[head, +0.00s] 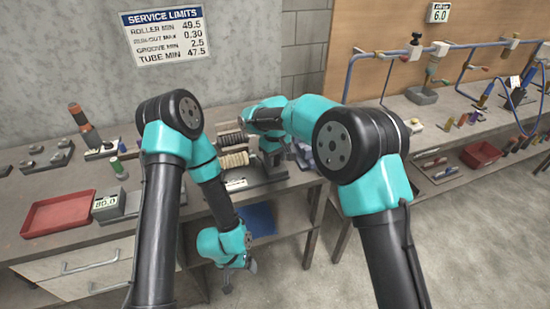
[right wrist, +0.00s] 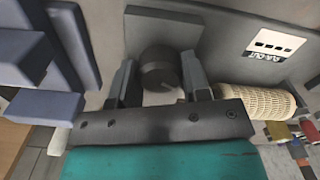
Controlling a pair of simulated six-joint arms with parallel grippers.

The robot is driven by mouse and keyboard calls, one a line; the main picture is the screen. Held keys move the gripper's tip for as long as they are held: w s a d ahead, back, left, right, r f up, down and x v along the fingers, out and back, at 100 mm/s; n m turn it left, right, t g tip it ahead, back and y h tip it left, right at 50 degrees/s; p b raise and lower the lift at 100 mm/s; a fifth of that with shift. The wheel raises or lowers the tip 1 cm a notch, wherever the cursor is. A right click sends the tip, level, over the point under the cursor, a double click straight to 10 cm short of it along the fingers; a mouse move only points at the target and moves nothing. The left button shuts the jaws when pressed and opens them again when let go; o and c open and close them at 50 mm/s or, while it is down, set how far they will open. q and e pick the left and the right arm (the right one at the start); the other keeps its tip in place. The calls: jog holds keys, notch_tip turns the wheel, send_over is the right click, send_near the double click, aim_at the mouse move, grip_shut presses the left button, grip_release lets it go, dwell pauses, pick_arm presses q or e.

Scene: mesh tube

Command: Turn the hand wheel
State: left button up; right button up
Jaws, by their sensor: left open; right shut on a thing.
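The hand wheel seems to be the dark round knob (right wrist: 160,68) in the right wrist view, with a short dark plate behind it. My right gripper (right wrist: 158,86) has one finger on each side of the knob and is shut on it. In the head view my right arm hides the knob and the gripper's fingertips. My left gripper (head: 226,282) is open and empty, hanging low in front of the bench, away from the machine.
A beige ribbed roller (right wrist: 258,100) lies right of my right gripper, by a white label (right wrist: 275,45). Blue-grey blocks (right wrist: 45,105) stand at left. On the bench are a red tray (head: 58,213) and a grey box with a display (head: 107,203). A blue panel (head: 262,219) sits below.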

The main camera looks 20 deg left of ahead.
jog(key=m, duration=0.4)
jog(key=shift+m, duration=0.3)
jog(key=m, duration=0.3)
jog(key=shift+m, duration=0.4)
jog(key=m, duration=1.2)
jog(key=shift+m, duration=0.3)
jog(key=m, duration=0.4)
jog(key=shift+m, duration=0.3)
jog(key=m, duration=0.3)
jog(key=shift+m, duration=2)
